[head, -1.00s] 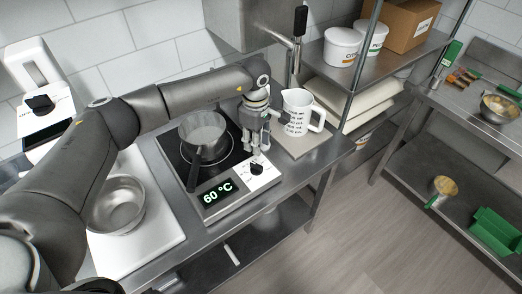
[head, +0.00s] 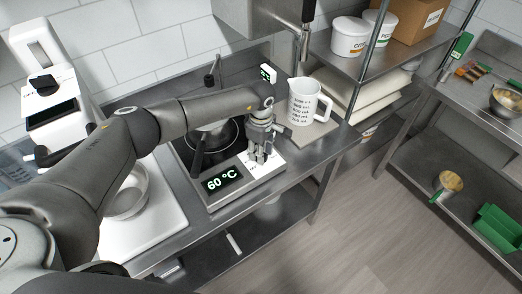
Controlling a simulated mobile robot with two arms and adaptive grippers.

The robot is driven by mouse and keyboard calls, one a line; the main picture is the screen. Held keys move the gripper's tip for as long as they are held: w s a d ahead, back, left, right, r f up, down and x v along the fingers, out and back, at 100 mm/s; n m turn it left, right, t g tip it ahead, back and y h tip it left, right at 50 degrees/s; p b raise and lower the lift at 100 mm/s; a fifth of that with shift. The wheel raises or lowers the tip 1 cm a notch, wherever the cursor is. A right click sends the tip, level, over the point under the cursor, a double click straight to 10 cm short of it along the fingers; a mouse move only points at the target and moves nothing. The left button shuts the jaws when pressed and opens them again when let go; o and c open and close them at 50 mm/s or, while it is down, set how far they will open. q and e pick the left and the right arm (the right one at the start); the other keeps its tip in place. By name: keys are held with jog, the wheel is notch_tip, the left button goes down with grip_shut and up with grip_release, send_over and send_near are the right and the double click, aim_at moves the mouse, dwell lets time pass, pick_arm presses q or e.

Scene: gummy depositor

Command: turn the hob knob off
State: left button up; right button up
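The hob (head: 222,190) stands on the steel counter. Its lit display (head: 221,179) reads 60 °C. A dark pot (head: 214,138) sits on its black glass top, partly hidden under my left arm, with its handle toward the front. My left gripper (head: 261,158) points down over the right part of the hob's white control panel, where the knob is. The fingers come down around the knob and mostly hide it, so its pointer cannot be read. Whether the fingers press on it cannot be made out. My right gripper is not in view.
A white measuring jug (head: 303,101) stands close right of my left gripper. A steel bowl (head: 129,194) sits on a white board left of the hob. A white machine (head: 48,85) is at the far left. Shelving with tubs (head: 349,38) stands at the right.

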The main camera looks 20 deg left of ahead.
pick_arm(q)
grip_shut()
jog(key=shift+w, duration=0.1)
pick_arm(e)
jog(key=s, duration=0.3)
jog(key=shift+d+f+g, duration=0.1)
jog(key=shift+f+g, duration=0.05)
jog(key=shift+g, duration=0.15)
